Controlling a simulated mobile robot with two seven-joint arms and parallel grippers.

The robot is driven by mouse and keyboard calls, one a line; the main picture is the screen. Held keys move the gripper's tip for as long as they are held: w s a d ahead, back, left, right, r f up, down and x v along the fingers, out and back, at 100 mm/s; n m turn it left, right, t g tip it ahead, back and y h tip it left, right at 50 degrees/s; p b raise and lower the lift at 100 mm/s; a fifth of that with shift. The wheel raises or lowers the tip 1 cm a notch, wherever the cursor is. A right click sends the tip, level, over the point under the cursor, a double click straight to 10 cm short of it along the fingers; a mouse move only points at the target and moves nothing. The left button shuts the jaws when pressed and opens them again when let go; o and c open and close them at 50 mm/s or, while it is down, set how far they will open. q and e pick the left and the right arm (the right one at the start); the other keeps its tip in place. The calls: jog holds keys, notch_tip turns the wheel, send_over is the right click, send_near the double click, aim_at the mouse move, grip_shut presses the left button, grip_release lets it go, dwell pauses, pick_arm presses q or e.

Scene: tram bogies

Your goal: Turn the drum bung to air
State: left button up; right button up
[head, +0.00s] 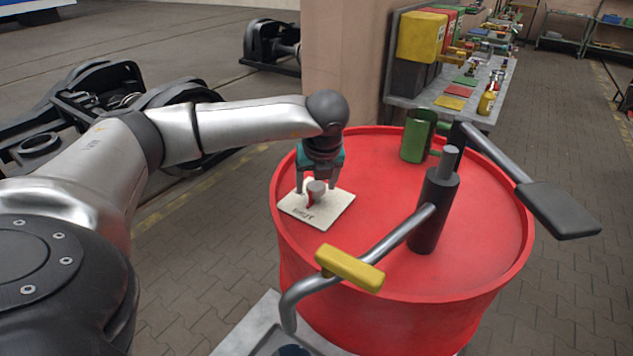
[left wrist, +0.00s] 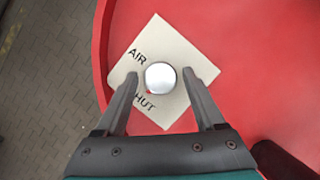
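The drum bung shows as a round grey knob (head: 317,187) with a red part under it, on a square white plate (head: 332,212) on the red drum's top. In the left wrist view the knob (left wrist: 160,77) looks pale and round. The plate (left wrist: 184,45) reads "AIR" at upper left and "HUT" below, its first letter hidden by a finger. Which way the bung points I cannot tell. My left gripper (head: 316,188) is open, pointing down, one finger each side of the knob; the left wrist view (left wrist: 160,74) shows gaps at both sides. My right gripper is not in view.
The red drum (head: 385,310) also carries a green mug (head: 417,137) and a black pump (head: 432,215). A cluttered bench (head: 440,95) stands behind, near a pillar (head: 345,60).

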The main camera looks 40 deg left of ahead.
pick_arm(q)
grip_shut()
dwell(0.3)
